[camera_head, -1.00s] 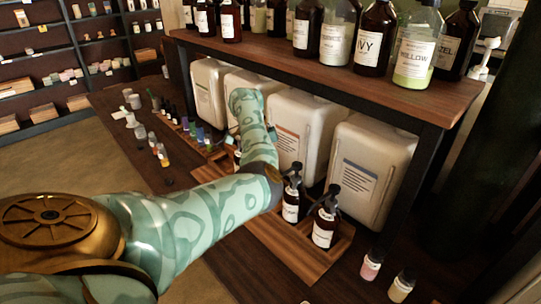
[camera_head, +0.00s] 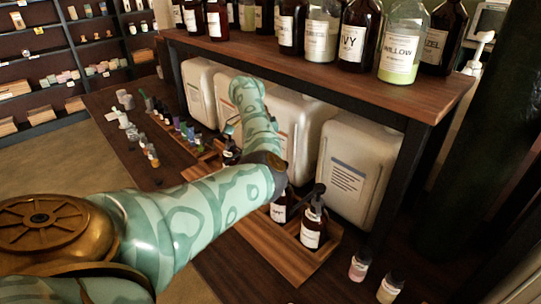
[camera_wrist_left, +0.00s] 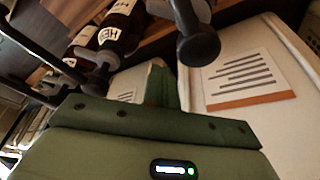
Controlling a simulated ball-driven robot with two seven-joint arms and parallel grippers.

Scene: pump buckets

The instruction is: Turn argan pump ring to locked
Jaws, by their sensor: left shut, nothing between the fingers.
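Two amber pump bottles with black pump heads stand in a wooden tray (camera_head: 270,245) in the head view: a nearer one (camera_head: 312,228) and one partly behind my left arm (camera_head: 279,209). Their labels are too small to read, so I cannot tell which is argan. In the left wrist view, a black pump head (camera_wrist_left: 198,46) looms close beyond my left gripper (camera_wrist_left: 166,75), with an amber bottle (camera_wrist_left: 120,28) to its left. The gripper is shut and empty, apart from that pump head. My right gripper is out of view.
White canisters (camera_head: 352,172) stand behind the tray, under a wooden shelf (camera_head: 310,75) of bottles. Small vials (camera_head: 150,150) line the table to the left. Two small bottles (camera_head: 358,267) stand at front right. A dark shelf post (camera_head: 392,185) rises at right.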

